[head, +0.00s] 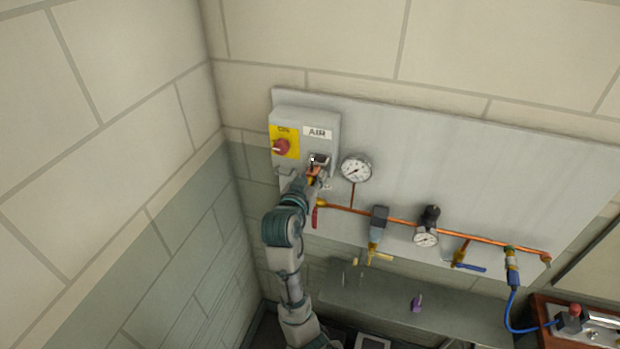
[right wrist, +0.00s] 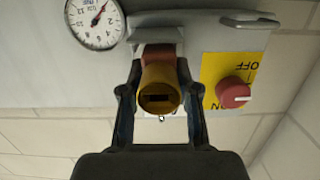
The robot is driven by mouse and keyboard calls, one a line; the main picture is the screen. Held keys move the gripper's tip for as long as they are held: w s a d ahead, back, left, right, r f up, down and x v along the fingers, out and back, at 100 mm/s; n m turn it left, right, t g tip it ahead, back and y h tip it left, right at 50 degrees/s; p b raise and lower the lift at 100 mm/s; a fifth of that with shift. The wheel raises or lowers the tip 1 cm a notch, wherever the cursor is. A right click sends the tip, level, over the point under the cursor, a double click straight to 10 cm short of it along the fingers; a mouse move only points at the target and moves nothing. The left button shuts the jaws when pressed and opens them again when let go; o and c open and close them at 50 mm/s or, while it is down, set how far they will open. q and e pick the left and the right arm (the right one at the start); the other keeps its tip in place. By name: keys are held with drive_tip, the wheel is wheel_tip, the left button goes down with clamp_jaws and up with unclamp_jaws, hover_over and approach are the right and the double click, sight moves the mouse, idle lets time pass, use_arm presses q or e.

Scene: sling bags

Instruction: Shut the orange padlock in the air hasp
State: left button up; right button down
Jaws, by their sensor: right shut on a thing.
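The orange padlock (right wrist: 160,80) sits between the two fingers of my right gripper (right wrist: 157,104) in the right wrist view, its keyway end facing the camera. The gripper is shut on it. In the head view my right gripper (head: 311,178) is at the lower right of the grey AIR box (head: 304,123), right at the hasp. The hasp (right wrist: 155,35) shows behind the padlock in the right wrist view. The shackle is mostly hidden by the padlock body, so I cannot tell whether it is through the hasp or closed. My left gripper is out of view.
A red rotary switch (head: 282,147) on a yellow plate is left of the hasp. A pressure gauge (head: 356,169) is close on the right. A copper pipe (head: 400,221) with valves runs below. A purple item (head: 417,304) is on the grey shelf (head: 465,318).

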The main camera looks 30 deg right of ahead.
drive_tip(key=shift+x, duration=1.05)
drive_tip(key=shift+r, duration=0.15)
drive_tip(key=shift+c, duration=0.7)
unclamp_jaws()
drive_tip(key=f+v, duration=0.1)
drive_tip(key=v, duration=0.6)
drive_tip(key=shift+f, duration=0.2)
idle(0.7)
